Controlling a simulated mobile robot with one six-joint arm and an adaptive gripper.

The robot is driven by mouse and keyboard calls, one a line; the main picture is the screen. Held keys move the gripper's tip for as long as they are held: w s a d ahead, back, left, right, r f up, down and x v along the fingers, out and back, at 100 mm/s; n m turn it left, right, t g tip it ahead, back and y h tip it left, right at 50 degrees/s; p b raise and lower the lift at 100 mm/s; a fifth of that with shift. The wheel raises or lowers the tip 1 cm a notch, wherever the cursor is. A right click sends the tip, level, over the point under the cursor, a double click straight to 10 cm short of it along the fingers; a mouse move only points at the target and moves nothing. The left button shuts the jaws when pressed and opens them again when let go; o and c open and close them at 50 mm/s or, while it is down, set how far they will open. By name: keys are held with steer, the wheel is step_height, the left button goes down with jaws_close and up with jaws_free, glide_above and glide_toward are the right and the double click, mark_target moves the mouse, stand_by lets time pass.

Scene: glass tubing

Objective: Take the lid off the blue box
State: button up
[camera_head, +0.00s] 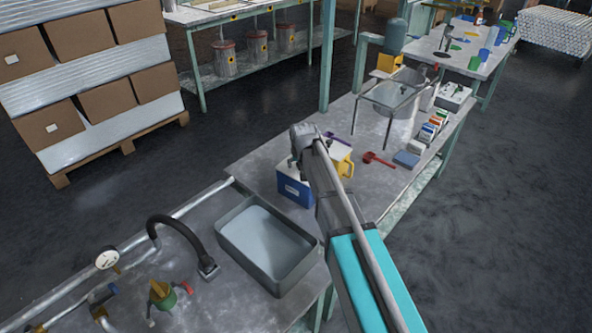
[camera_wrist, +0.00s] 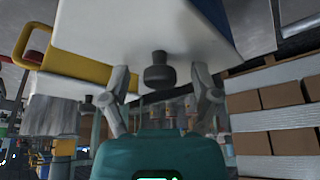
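The blue box (camera_head: 294,192) with a white label stands on the bench, just left of my arm in the head view. Its lid is white and mostly hidden there by my arm. In the wrist view the white lid (camera_wrist: 110,30) fills the upper middle, with a dark knob (camera_wrist: 159,75) on it. A blue side of the box (camera_wrist: 256,28) shows at the right. My gripper (camera_wrist: 161,80) is open, with one finger on each side of the knob and a gap on both sides. I cannot tell how deep the knob sits between the fingertips.
A yellow container (camera_head: 346,166) stands close to the right of the blue box. A red scoop (camera_head: 378,159) lies further right. A grey basin (camera_head: 264,243) and a black curved tap (camera_head: 180,234) are nearer. A wire stand (camera_head: 390,105) is further back.

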jaws_close()
steer(key=shift+r, duration=0.2)
stand_by(0.3)
steer(key=shift+r+p, duration=0.75)
steer(key=shift+p, duration=0.2)
steer(key=d+r+p, duration=1.1)
steer(key=d, duration=0.3)
steer(key=shift+w, duration=0.4)
